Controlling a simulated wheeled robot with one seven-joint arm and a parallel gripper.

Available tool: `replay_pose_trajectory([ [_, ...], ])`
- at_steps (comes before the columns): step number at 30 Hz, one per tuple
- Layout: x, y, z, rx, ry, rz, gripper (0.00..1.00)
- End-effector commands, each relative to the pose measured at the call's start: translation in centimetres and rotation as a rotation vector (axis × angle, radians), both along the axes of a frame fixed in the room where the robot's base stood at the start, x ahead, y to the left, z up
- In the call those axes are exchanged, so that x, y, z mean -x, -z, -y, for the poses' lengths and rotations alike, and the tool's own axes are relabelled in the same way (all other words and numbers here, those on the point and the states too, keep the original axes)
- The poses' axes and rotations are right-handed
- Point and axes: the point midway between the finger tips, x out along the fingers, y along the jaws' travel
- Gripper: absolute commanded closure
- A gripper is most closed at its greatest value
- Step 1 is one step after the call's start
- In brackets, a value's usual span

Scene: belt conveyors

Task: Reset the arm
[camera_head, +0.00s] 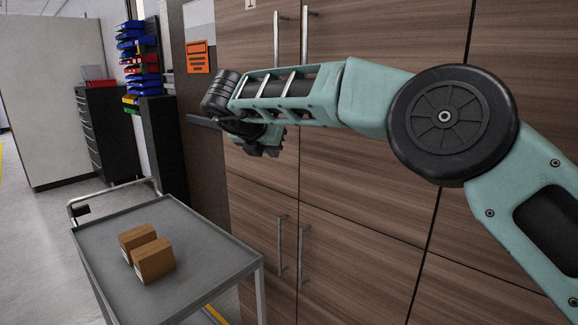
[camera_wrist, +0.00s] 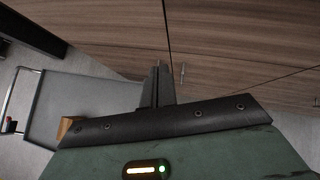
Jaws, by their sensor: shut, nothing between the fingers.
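My arm reaches across the upper right of the head view, in front of a wooden cabinet. My gripper (camera_head: 262,150) is at the arm's left end, above and beyond the cart's far right side. In the wrist view my gripper (camera_wrist: 157,86) shows its two dark fingers close together, with nothing between them. The fingers point toward the cabinet front and touch nothing that I can see.
A grey cart (camera_head: 205,262) stands at lower left with two brown cardboard boxes (camera_head: 137,238) (camera_head: 154,261) on it. The wooden cabinet (camera_head: 340,220) with metal handles fills the right. Dark drawers (camera_head: 108,135) and colored bins (camera_head: 140,60) stand at the back left. Open floor lies at left.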

Motion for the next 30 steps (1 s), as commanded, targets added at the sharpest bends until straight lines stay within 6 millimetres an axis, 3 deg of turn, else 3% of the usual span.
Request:
replay_pose_trajectory([
  [5,0.1,-5.7,-2.6,0.291,-0.450,0.232,1.00],
  [8,2.3,-8.1,-4.8,0.541,-0.775,0.367,1.00],
  [11,6.1,-8.5,-6.7,0.816,-1.101,0.472,1.00],
  [14,11.3,-6.8,-7.5,1.103,-1.433,0.545,1.00],
  [17,17.2,-3.1,-6.4,1.382,-1.771,0.581,1.00],
  [20,22.6,1.1,-3.7,1.598,-2.074,0.585,1.00],
  [24,29.2,6.6,1.8,1.810,-2.464,0.554,1.00],
  [25,30.5,7.8,3.2,-1.787,2.469,-0.526,1.00],
  [30,37.4,13.0,11.7,-1.441,2.226,-0.346,1.00],
])
